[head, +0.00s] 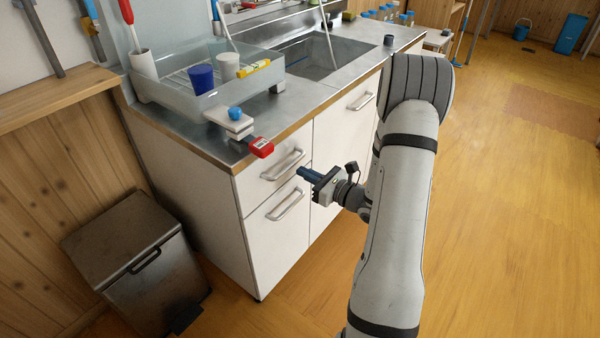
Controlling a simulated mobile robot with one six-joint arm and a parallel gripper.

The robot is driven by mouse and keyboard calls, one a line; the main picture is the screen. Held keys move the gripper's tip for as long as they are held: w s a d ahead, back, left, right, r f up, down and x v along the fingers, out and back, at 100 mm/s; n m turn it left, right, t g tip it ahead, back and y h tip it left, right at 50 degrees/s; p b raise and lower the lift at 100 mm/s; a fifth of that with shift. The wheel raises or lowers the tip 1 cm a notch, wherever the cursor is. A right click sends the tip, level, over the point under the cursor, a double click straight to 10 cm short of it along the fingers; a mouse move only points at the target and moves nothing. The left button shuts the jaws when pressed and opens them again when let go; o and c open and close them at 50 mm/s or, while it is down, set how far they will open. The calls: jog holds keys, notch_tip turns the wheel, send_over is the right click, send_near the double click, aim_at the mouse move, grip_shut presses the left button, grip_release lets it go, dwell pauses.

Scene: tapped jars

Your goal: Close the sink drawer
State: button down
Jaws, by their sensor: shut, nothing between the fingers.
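The sink cabinet (190,170) has white fronts under a steel top. Its upper left drawer (262,192) has a metal bar handle (283,165) and looks flush or nearly flush with the front below; a small gap cannot be ruled out. My gripper (305,173) has dark blue fingers that are shut and empty. It is in front of the cabinet, just right of the upper drawer's handle in the picture. Whether the fingertips touch the drawer front cannot be told.
A lower front (287,232) with a handle is under the drawer. A red object (261,147) overhangs the counter edge above the drawer. A dish rack (180,95) stands on the counter. A metal bin (135,265) is at left. The floor at right is clear.

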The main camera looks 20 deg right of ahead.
jog(key=p+v, duration=0.1)
jog(key=v, duration=0.9)
jog(key=s+a+r+n+g+p, duration=0.5)
jog(key=s+a+r+n+g, duration=0.15)
jog(key=a+r+n, duration=0.2)
jog(key=s+a+r+n+g+p, duration=0.4)
jog(key=s+a+r+n+g, duration=0.1)
jog(key=a+r+n+g, duration=0.35)
jog(key=s+d+r+n+t+h+p, duration=0.1)
jog(key=s+r+n+h+p, duration=0.1)
jog(key=r+n+h+p, duration=0.2)
jog(key=s+d+r+n+t+h+p, duration=0.1)
jog(key=s+r+n+h+p, duration=0.2)
jog(key=r+n, duration=0.5)
jog(key=r+h+p, duration=0.1)
jog(key=h, duration=0.1)
jog(key=shift+s+d+t+h, duration=0.2)
jog(key=shift+t+h, duration=0.1)
jog(key=shift+h, duration=0.1)
jog(key=shift+r, duration=0.1)
